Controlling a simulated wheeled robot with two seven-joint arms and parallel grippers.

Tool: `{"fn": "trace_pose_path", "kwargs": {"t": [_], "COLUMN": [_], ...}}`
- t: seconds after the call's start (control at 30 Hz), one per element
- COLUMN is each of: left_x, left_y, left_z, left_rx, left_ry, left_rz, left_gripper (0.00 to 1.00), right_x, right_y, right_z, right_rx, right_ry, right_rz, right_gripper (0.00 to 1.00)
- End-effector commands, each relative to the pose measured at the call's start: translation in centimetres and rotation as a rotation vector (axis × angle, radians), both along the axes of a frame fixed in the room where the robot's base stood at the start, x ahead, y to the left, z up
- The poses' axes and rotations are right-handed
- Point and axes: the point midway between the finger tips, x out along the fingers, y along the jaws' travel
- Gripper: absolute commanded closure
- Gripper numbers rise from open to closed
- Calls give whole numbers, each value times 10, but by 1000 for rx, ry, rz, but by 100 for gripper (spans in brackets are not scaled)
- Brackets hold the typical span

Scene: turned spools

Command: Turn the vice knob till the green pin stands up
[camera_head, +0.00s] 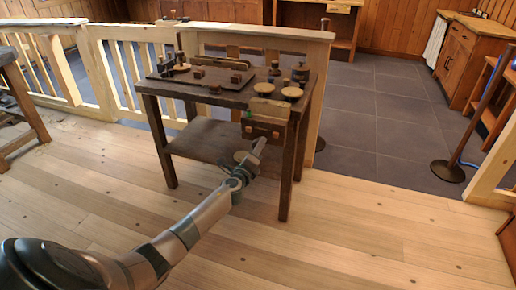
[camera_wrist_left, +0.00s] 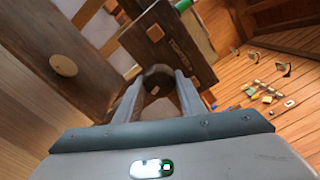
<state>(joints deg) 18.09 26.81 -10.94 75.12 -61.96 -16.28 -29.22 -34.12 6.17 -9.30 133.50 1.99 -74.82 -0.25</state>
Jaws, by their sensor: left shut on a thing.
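The vice (camera_head: 264,130) is mounted at the right front corner of the dark wooden workbench (camera_head: 200,92). Its dark front jaw also shows in the wrist view (camera_wrist_left: 178,48). The green pin (camera_head: 248,113) is a tiny spot near the vice's top left; a green piece (camera_wrist_left: 184,5) shows at the wrist view's top edge. I cannot tell its tilt. My left gripper (camera_head: 260,143) reaches the vice's front from below. In the wrist view its fingers (camera_wrist_left: 157,98) are shut on the brown round vice knob (camera_wrist_left: 158,72). My right gripper is out of view.
Turned spools and discs (camera_head: 292,92) stand on the bench top. A low wooden railing (camera_head: 120,60) runs behind the bench. A post with a round base (camera_head: 447,171) stands at the right. The plank floor (camera_head: 380,240) in front is clear apart from my arm.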

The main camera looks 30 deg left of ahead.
Motion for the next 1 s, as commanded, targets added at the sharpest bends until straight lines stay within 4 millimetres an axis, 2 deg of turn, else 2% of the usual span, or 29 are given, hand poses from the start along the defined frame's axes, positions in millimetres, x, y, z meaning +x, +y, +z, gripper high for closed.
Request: {"fn": "trace_pose_path", "kwargs": {"t": [0.03,0.63,0.67,0.73,1.0], "left_x": [-2,-2,-2,-2,-1], "left_y": [-2,-2,-2,-2,-1], "left_z": [-6,-8,-8,-7,-3], "left_rx": [19,76,76,77,77], "left_ry": [14,29,29,28,23], "left_rz": [-3,-3,-3,-3,-1], "left_gripper": [86,86,62,45,45], "right_x": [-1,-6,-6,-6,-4], "right_y": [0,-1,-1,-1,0], "right_z": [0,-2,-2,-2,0], "right_rx": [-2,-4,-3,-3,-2], "right_ry": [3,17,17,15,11], "right_rz": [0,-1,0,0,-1], "right_gripper": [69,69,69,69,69]}}
